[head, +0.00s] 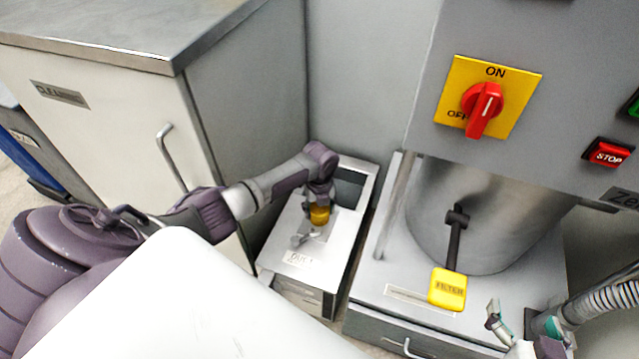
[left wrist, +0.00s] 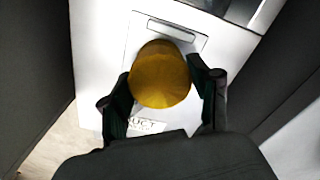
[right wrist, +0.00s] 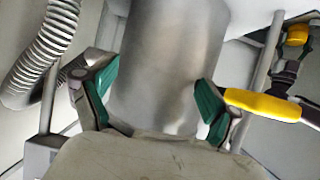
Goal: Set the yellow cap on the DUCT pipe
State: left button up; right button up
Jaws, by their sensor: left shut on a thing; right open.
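The yellow cap (head: 319,215) is between the fingers of my left gripper (head: 318,203), over the top of the white cabinet with the DUCT label (head: 300,260). In the left wrist view the cap (left wrist: 160,75) fills the space between the dark fingertips of the left gripper (left wrist: 163,90), which is shut on it. The cap hides what lies straight below it, so I cannot see the DUCT pipe's mouth or whether the cap touches it. My right gripper (head: 525,325) is open and empty at the lower right; its green-padded fingers (right wrist: 155,95) stand apart in the right wrist view.
A steel cylinder (head: 480,225) stands right of the DUCT cabinet, with a yellow FILTER tag (head: 448,289) on a dark handle before it. A red switch (head: 482,108) is on the machine panel above. A tall cabinet (head: 110,110) stands at left. A ribbed hose (right wrist: 45,50) is near my right gripper.

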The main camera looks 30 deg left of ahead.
pick_arm(q)
jog(key=shift+f, duration=0.15)
pick_arm(e)
jog(key=shift+w+a+r+t, duration=0.1)
jog(key=shift+w+r+t, duration=0.2)
jog(key=shift+w+r, duration=0.1)
dwell(0.4)
pick_arm(q)
jog(key=o, duration=1.2)
pick_arm(e)
jog(key=shift+s, duration=0.1)
pick_arm(q)
notch_tip(320, 180, up, 12)
